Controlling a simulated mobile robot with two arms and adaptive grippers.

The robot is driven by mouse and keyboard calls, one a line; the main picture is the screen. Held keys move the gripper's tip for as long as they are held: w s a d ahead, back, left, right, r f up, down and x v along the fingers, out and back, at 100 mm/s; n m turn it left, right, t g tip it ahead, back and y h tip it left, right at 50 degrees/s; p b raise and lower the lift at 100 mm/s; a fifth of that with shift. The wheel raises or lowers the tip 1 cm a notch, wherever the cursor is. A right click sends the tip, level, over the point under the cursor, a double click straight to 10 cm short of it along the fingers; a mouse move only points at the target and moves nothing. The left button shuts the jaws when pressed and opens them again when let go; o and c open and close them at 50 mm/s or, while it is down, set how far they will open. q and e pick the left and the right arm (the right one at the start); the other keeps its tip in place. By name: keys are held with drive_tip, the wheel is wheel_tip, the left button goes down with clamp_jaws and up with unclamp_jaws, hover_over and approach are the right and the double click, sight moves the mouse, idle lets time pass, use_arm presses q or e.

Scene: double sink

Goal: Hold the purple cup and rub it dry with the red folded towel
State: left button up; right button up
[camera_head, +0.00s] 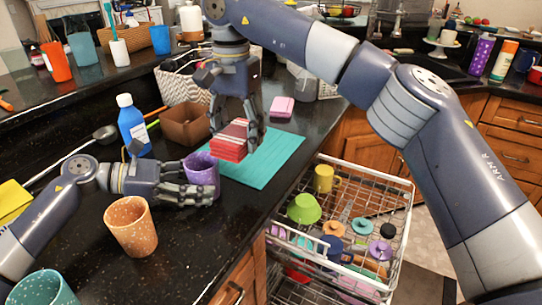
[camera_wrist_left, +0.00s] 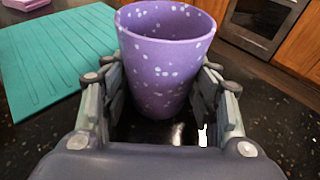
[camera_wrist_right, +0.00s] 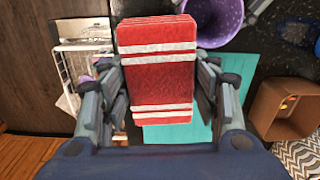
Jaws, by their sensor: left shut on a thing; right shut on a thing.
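The purple speckled cup (camera_head: 201,172) stands upright at the counter's edge side. My left gripper (camera_head: 205,190) is shut around its sides; the left wrist view shows the cup (camera_wrist_left: 165,70) between both fingers (camera_wrist_left: 160,105). The red folded towel (camera_head: 229,140) with white stripes is held by my right gripper (camera_head: 243,135), just above and right of the cup. In the right wrist view the towel (camera_wrist_right: 158,75) sits between the fingers (camera_wrist_right: 158,95), and the cup's open rim (camera_wrist_right: 218,20) shows beside it. Whether towel and cup touch is unclear.
A teal mat (camera_head: 265,160) lies right of the cup. An orange speckled cup (camera_head: 131,226) stands in front of my left gripper. A blue bottle (camera_head: 132,125) and a brown box (camera_head: 186,124) stand behind. An open dish rack (camera_head: 345,240) with dishes is below the counter at right.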

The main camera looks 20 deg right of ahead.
sight(210, 140)
drive_tip(key=shift+w+a+r, duration=1.2)
drive_tip(key=shift+a+r, duration=1.55)
drive_tip(key=shift+a, duration=0.05)
drive_tip(key=shift+m, duration=0.4)
drive_tip(key=shift+f, duration=3.2)
drive_tip(key=shift+s+f, duration=0.1)
drive_tip(key=shift+f, duration=0.7)
drive_tip(key=shift+c, duration=0.3)
drive_tip(key=shift+s+f, duration=0.1)
drive_tip(key=shift+s, duration=0.2)
drive_tip(key=shift+c, duration=0.5)
drive_tip(key=shift+s, duration=1.75)
drive_tip(key=shift+w, duration=2.2)
wheel_tip(210, 140, up, 2)
drive_tip(key=shift+r, duration=3.1)
use_arm(q)
drive_tip(key=o, duration=1.2)
